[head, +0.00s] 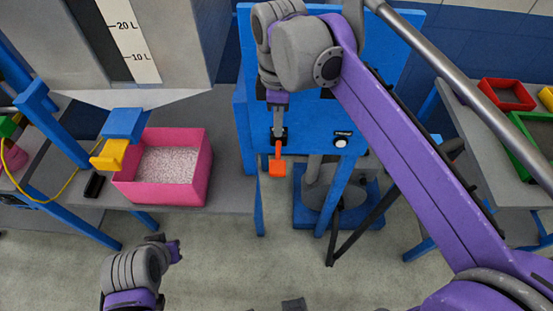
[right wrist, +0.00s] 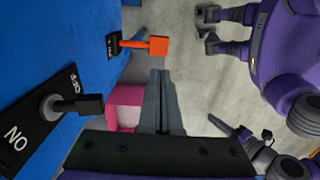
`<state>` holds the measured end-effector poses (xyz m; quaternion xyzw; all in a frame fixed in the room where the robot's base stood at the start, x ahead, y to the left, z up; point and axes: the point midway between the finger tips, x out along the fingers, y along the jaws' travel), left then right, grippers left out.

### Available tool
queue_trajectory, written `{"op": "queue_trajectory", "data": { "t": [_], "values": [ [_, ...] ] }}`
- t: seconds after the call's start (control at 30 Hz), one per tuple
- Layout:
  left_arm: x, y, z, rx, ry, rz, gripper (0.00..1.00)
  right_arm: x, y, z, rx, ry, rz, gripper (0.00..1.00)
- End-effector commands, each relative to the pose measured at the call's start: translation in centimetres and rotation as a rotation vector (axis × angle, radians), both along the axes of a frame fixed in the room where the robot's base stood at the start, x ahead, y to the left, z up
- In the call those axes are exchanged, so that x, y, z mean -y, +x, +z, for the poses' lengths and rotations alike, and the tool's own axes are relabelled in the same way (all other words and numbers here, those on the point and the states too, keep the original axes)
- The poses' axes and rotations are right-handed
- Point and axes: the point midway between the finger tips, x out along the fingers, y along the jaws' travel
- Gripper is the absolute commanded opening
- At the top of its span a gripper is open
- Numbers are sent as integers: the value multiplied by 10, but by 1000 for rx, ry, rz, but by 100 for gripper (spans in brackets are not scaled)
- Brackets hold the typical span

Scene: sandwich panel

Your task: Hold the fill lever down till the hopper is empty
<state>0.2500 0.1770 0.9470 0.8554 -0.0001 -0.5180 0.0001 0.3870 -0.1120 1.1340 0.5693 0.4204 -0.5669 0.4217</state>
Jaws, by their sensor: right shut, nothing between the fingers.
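An orange lever (head: 277,165) sticks out from the front of the blue panel (head: 246,130). It also shows in the right wrist view (right wrist: 150,44), beside a small label I cannot read. My right gripper (head: 278,128) is shut and empty, just above the lever in the head view. In the right wrist view its fingertips (right wrist: 162,72) point towards the lever, with a gap in the picture. The grey hopper (head: 190,45) at upper left has a 10 L and 20 L scale; its fill level is unclear. My left gripper (head: 175,250) is low at left, too small to judge.
A pink bin (head: 200,170) holding pale granules stands on the bench, beside a blue and yellow fitting (head: 122,124). An ON/OFF switch (right wrist: 70,105) is on the panel. Red (head: 507,95) and green (head: 522,150) trays stand at right.

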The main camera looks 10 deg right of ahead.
Motion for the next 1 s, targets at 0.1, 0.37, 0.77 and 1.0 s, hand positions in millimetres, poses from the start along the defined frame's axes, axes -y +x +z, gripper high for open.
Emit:
{"op": "queue_trajectory", "data": {
  "t": [0.1,0.37,0.77,1.0],
  "values": [
    [0,0,0,0,0,0,0,-1,1,2,-7,-1,19,0],
    [0,0,0,0,0,0,0,-1,1,1,-5,-1,17,0],
    [0,-2,-6,-4,0,0,0,-1,1,-55,-5,-1,15,0],
    [0,-3,-9,-6,0,0,0,-1,1,-105,-5,-1,15,0]
  ]
}}
